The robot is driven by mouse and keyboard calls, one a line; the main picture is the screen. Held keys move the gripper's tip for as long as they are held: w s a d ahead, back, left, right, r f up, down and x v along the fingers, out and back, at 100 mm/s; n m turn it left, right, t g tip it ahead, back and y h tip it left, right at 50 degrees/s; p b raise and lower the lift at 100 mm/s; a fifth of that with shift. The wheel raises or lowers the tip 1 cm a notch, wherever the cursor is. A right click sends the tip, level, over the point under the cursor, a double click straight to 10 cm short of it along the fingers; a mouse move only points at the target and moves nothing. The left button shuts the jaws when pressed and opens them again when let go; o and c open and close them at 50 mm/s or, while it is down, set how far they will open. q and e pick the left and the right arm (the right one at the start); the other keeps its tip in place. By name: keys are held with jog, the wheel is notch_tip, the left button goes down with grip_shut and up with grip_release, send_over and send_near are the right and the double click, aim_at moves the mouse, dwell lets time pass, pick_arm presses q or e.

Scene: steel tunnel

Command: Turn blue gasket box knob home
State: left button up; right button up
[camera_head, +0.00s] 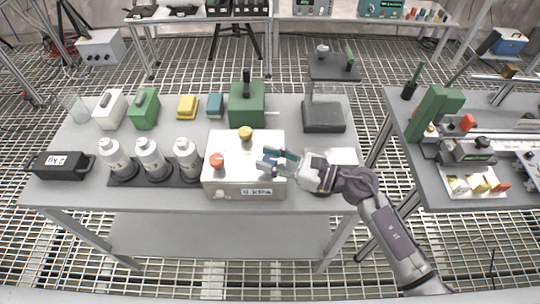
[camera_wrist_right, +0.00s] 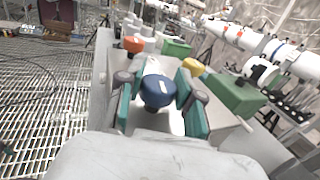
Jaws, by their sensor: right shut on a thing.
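The white gasket box (camera_head: 232,178) stands on the grey table, with a "9 kPa" label on its front. Its blue knob (camera_head: 267,161) is on the right part of the top and is partly covered by my right gripper (camera_head: 274,160). In the right wrist view the blue knob (camera_wrist_right: 158,91) sits between the two teal fingers of the right gripper (camera_wrist_right: 160,98), which is shut on it. The box also has an orange knob (camera_head: 216,160) at the left and a yellow knob (camera_head: 245,133) at the back. My left gripper is not in view.
Several white bottles (camera_head: 150,158) stand left of the box, beside a black case (camera_head: 59,164). A green box with a lever (camera_head: 247,105) is behind it, and a dark-based stand (camera_head: 323,116) is at the back right. The table's front strip (camera_head: 140,197) is clear.

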jog(key=m+t+h+p, duration=0.1)
jog(key=t, duration=0.1)
jog(key=m+t+h+p, duration=0.1)
jog(key=m+t, duration=0.1)
jog(key=m+t+h+p, duration=0.1)
jog(key=shift+s+r+t+h, duration=0.1)
jog(key=shift+r+t+h, duration=0.2)
jog(key=shift+t, duration=0.1)
jog(key=shift+f+m+t+h+p, duration=0.2)
jog(key=shift+m+t+h+p, duration=0.4)
jog(key=shift+m+t+h, duration=1)
jog(key=shift+m+h, duration=0.2)
jog(key=shift+h, duration=0.2)
jog(key=shift+m+t+h+p, duration=0.4)
jog(key=shift+m+t+h, duration=0.3)
jog(key=shift+h, duration=0.4)
jog(key=shift+m+h, duration=0.6)
jog(key=shift+h, duration=0.1)
jog(key=shift+m+t+h, duration=0.3)
jog(key=shift+h, duration=0.2)
jog(key=shift+m+t+h+b, duration=0.4)
jog(key=shift+m+h, duration=0.8)
jog(key=shift+h, duration=0.6)
